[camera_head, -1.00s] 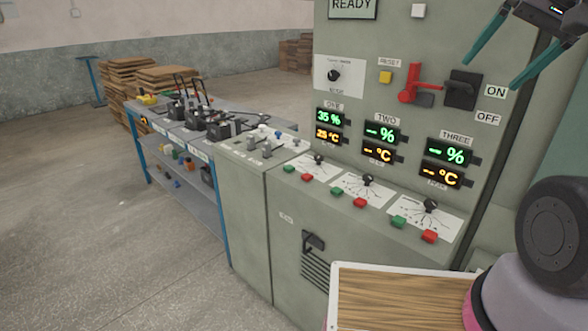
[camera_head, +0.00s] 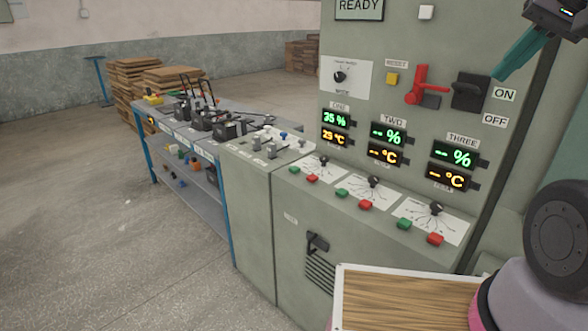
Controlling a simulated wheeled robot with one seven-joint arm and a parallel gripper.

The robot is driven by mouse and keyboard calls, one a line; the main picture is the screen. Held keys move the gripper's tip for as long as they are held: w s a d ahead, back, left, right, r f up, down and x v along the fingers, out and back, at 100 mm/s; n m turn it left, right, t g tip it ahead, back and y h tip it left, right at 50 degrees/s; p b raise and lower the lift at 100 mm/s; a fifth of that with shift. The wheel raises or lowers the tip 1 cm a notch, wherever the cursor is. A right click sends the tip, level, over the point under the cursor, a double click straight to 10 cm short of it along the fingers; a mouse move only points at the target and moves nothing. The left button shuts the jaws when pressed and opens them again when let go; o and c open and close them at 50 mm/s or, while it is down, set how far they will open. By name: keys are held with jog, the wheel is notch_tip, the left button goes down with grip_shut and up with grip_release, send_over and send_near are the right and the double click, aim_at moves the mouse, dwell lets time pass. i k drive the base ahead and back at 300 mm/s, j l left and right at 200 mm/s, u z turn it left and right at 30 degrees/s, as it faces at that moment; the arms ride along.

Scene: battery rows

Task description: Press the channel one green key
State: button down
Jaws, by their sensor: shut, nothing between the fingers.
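The channel one green key (camera_head: 294,170) is a small green button on the sloped desk of the grey cabinet, left of the red key (camera_head: 312,178) and in front of the channel one dial (camera_head: 324,161). The channel one display (camera_head: 336,119) above reads 35 % in green, with a temperature in orange below. My gripper (camera_head: 499,76) is at the upper right, in front of the panel and far from the key. Its teal fingers are together and nothing shows between them. Nothing hides the key.
Channels two and three have their own green keys (camera_head: 341,193) (camera_head: 404,224), red keys and dials to the right. A red lever (camera_head: 417,85) and black ON/OFF switch (camera_head: 469,92) stick out of the panel. A bench (camera_head: 221,184) with batteries adjoins on the left.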

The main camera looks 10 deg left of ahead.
aim_at(294, 169)
jog(key=i+j, duration=0.1)
jog(key=j+z, duration=0.25)
jog(key=j, duration=1.15)
jog(key=j+z, duration=0.1)
jog(key=j, duration=0.3)
jog(key=k+j, duration=0.15)
jog(key=j, duration=0.2)
jog(key=k+j+z, duration=0.15)
jog(key=j, duration=0.6)
jog(key=k+z, duration=0.05)
